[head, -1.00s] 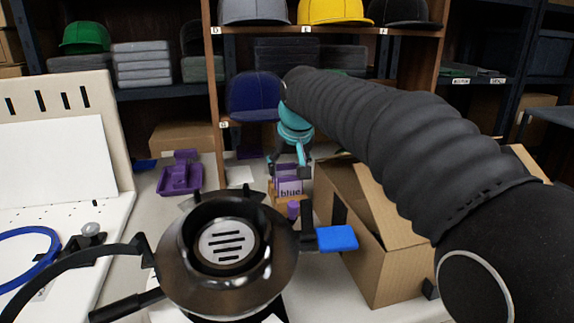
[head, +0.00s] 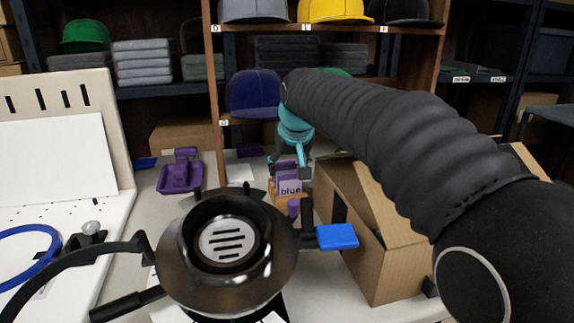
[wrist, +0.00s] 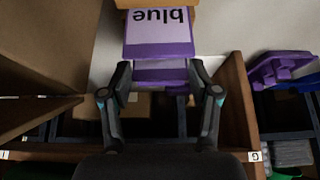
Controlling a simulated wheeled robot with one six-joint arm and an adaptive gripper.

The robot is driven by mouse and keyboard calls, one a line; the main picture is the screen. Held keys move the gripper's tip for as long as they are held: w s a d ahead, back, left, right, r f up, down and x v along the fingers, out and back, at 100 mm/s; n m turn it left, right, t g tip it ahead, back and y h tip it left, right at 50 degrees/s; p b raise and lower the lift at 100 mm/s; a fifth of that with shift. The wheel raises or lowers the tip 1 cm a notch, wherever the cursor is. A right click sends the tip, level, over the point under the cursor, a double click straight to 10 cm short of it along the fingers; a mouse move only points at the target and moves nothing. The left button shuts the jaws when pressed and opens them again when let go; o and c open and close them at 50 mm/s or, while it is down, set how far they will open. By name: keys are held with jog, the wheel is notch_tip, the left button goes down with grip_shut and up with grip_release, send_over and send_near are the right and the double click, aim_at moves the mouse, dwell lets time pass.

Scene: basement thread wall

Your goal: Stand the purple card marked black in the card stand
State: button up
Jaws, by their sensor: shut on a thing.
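My gripper (wrist: 160,82) is shut on a purple card (wrist: 160,74) behind another card, over the card stand. The held card's marking cannot be read. The front card, purple with a pale label reading "blue" (wrist: 160,25), appears upside down in the wrist view. In the head view the "blue" card (head: 290,187) stands upright in the wooden card stand (head: 283,201), with purple card edges behind it. My gripper (head: 289,163) is just above and behind them. Whether the held card's lower edge is in a slot is hidden.
An open cardboard box (head: 385,255) stands close to the right of the stand. A purple holder (head: 181,172) lies to the left. A dark metal pot-like device (head: 228,245) with a blue tab (head: 337,236) fills the front. Shelves with caps stand behind.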

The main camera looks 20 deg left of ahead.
jog(key=o, duration=0.9)
jog(key=shift+r, duration=0.15)
jog(key=v, duration=1.2)
